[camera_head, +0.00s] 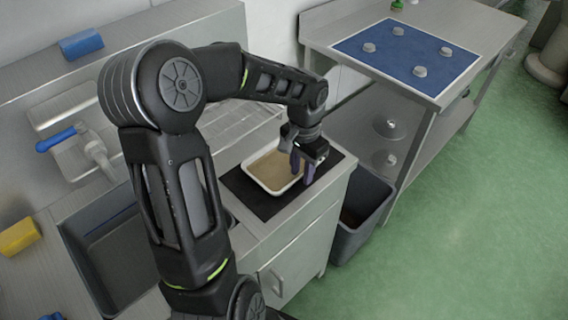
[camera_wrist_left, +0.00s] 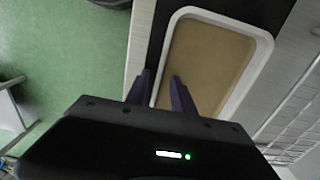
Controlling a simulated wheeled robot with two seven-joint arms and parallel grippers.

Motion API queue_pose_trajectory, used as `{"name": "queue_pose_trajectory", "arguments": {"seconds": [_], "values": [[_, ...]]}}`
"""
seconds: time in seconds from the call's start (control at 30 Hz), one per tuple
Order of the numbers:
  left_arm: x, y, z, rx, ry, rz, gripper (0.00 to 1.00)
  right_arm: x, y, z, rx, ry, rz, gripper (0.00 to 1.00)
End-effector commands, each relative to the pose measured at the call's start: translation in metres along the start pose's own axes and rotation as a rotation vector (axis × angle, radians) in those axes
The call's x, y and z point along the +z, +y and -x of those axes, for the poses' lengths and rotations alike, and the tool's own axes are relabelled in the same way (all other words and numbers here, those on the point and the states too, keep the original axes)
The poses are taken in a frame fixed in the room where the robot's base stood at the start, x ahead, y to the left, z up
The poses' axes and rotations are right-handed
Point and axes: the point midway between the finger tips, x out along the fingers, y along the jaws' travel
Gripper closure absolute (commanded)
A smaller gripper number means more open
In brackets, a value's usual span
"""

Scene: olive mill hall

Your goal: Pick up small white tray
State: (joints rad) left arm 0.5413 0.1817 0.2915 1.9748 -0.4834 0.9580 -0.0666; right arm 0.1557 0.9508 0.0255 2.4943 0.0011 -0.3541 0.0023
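The small white tray (camera_head: 251,169) has a white rim and a tan inside. It lies on a black mat (camera_head: 259,206) on the steel counter. My left gripper (camera_head: 303,172) is at the tray's right edge, with its fingers pointing down. In the left wrist view the fingers of the gripper (camera_wrist_left: 160,88) stand apart, on either side of the near part of the tray's rim (camera_wrist_left: 166,42). I cannot tell whether they touch the rim. My right gripper is not in view.
A grey bin (camera_head: 362,215) stands on the floor right of the counter. A steel table with a blue mat (camera_head: 380,58) is at the back right. A sink (camera_head: 105,250) lies to the left, with a blue-handled tap (camera_head: 56,139) behind it. Green floor is free at right.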

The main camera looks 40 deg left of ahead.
Motion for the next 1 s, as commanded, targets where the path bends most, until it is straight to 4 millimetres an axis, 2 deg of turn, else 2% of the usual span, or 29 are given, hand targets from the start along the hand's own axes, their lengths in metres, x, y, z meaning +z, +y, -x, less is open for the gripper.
{"name": "queue_pose_trajectory", "arguments": {"seconds": [0.37, 0.73, 1.0], "values": [[-0.0002, 0.0000, 0.0005, 0.000, 0.001, 0.000, 0.70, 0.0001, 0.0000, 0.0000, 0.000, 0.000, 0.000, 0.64], [-0.0002, 0.0000, 0.0005, 0.000, 0.000, 0.000, 1.00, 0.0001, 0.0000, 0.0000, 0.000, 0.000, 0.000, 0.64], [-0.0002, -0.0001, 0.0005, 0.000, 0.000, 0.000, 1.00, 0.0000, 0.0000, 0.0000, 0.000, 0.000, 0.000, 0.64]]}}
